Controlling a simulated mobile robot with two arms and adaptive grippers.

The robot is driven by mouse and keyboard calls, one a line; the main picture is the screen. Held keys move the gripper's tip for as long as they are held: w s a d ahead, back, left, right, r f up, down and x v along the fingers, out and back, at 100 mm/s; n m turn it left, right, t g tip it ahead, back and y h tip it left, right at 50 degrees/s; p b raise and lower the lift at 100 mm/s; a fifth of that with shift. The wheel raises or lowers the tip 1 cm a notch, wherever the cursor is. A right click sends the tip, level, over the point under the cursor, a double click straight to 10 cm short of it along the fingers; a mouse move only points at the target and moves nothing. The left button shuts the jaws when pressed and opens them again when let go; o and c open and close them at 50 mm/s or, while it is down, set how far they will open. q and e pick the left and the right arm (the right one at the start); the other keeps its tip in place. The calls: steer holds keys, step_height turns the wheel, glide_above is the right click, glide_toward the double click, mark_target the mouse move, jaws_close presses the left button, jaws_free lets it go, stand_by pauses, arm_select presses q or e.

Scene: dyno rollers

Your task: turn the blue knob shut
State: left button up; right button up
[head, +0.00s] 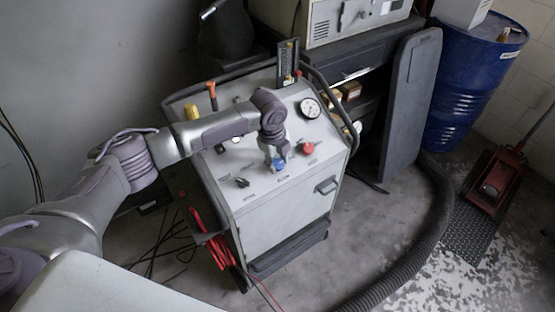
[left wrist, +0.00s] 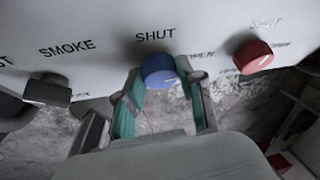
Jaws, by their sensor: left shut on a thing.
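The blue knob (head: 279,165) sits on the sloped top panel of the grey machine (head: 285,205), under my left gripper (head: 277,155). In the left wrist view the blue knob (left wrist: 158,66) is between the two teal-padded fingers of my left gripper (left wrist: 161,82), which is shut on it. The word SHUT is printed just above the knob. Other lettering right of it is partly hidden. I cannot make out a pointer on the knob, so its setting is unclear. My right gripper is in neither view.
A red knob (head: 307,148) is close on the right, and a black switch (head: 241,182) is to the left. A gauge (head: 310,108) stands behind. Dark rails edge the panel. A blue drum (head: 465,85) and a thick hose (head: 425,240) are to the right.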

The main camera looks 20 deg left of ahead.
arm_select(q)
steer(key=n+p, duration=0.1)
steer(key=n+t+p, duration=0.1)
steer(key=p, duration=0.1)
steer(key=n+t+p, duration=0.1)
steer(key=n, duration=0.1)
steer(key=shift+s+r, duration=0.15)
steer(key=shift+s, duration=0.1)
steer(key=n+t+p, duration=0.2)
steer(key=n+p, duration=0.1)
steer(key=n, duration=0.1)
steer(key=shift+s+p, duration=0.1)
steer(key=shift+p, duration=0.2)
steer(key=n, duration=0.1)
steer(key=n+t+p, duration=0.1)
steer(key=shift+s+d+f+n, duration=0.1)
steer(key=shift+f+n, duration=0.15)
steer(key=shift+n, duration=0.05)
steer(key=shift+f+n+t+y, duration=0.1)
steer(key=shift+n+t+y, duration=0.4)
steer(key=shift+n, duration=0.4)
steer(key=shift+n+t+y, duration=0.6)
steer(key=shift+n+y, duration=0.1)
steer(key=shift+n, duration=1.3)
steer(key=o, duration=1.1)
steer(key=shift+o, duration=0.2)
